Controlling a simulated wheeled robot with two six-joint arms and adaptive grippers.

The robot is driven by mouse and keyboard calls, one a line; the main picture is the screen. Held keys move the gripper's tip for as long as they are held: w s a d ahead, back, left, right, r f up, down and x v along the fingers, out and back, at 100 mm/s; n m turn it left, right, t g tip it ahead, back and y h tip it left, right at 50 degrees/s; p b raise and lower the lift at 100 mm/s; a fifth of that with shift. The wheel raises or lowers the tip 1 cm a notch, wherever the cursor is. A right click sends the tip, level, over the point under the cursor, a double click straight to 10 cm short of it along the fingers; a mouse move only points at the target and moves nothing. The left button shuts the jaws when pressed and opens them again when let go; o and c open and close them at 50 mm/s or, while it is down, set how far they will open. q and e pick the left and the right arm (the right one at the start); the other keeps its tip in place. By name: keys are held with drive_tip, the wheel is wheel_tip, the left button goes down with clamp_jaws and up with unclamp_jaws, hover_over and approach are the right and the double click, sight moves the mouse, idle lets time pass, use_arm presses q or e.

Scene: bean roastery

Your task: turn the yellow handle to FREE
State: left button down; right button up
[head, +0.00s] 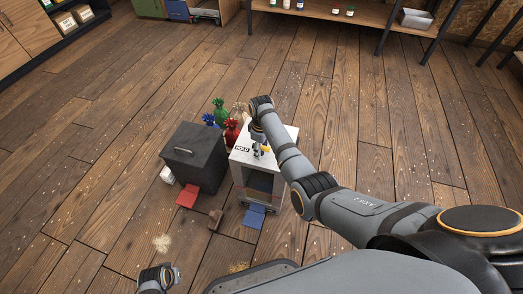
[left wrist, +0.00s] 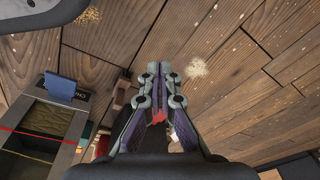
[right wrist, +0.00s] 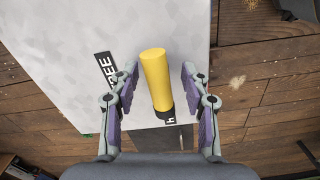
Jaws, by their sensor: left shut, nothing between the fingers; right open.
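The yellow handle (right wrist: 155,78) lies between the spread fingers of my right gripper (right wrist: 160,72) in the right wrist view, with a gap on each side. It sits above the pale top of a box (right wrist: 60,50). A black FREE label (right wrist: 106,70) is on that top, partly hidden by the left finger. In the head view the same box top shows a HOLD label (head: 242,149), and my right gripper (head: 258,148) hides most of the handle. My left gripper (left wrist: 158,72) is shut and empty; in the head view it is low over the floor (head: 176,272).
A dark grey bin (head: 190,150) stands left of the pale box. Red, green and blue tied bags (head: 222,112) are behind them. A red flap (head: 187,195) and a blue flap (head: 254,216) stick out in front. The wooden floor on the left is mostly clear.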

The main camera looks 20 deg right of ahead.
clamp_jaws()
idle(0.3)
